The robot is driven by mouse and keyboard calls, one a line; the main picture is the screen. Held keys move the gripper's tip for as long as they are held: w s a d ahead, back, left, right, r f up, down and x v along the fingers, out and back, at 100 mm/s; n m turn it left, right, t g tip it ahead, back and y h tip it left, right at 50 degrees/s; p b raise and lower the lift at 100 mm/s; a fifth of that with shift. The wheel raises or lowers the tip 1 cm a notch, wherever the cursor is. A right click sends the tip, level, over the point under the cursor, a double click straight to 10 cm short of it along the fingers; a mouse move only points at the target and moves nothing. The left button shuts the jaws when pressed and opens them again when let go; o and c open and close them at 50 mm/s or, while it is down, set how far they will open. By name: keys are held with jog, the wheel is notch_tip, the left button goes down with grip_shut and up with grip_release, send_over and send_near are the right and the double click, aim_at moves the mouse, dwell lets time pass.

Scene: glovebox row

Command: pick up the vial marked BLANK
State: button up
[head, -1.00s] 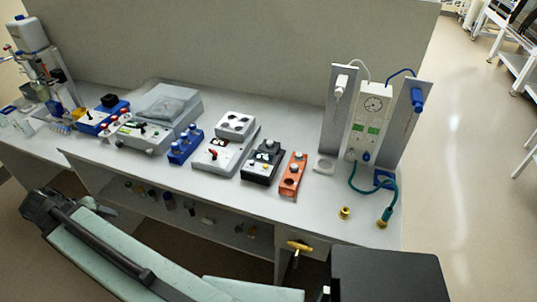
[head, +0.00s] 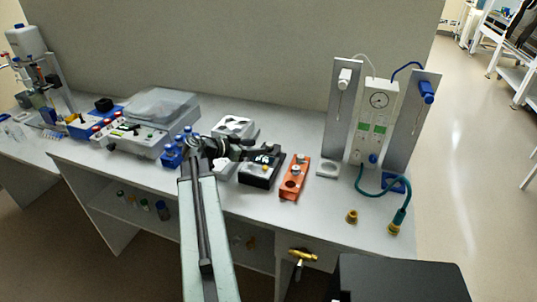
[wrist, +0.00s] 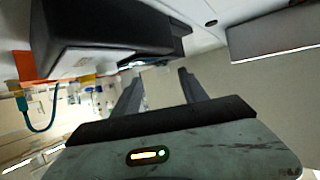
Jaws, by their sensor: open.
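No marking can be read, so I cannot tell which vial is BLANK. Capped vials stand in a blue block (head: 172,157), a black block (head: 258,174) and an orange block (head: 292,184) on the bench in the head view. My arm reaches over the bench, and my gripper is around the grey block, between the blue and black blocks. In the wrist view my gripper (wrist: 158,88) has its two fingers apart with nothing between them. A dark block (wrist: 100,28) and an orange block (wrist: 32,66) hang large at the top of that tilted view.
A gauge panel (head: 372,120) with grey side plates and a teal hose (head: 375,195) stands at the right. A covered grey instrument (head: 155,110) stands at the left. A shelf below holds bottles (head: 162,210).

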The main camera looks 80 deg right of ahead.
aim_at(266, 146)
jog(key=b+x, duration=0.1)
jog(key=x, duration=0.4)
jog(key=shift+d+b, duration=0.3)
grip_shut()
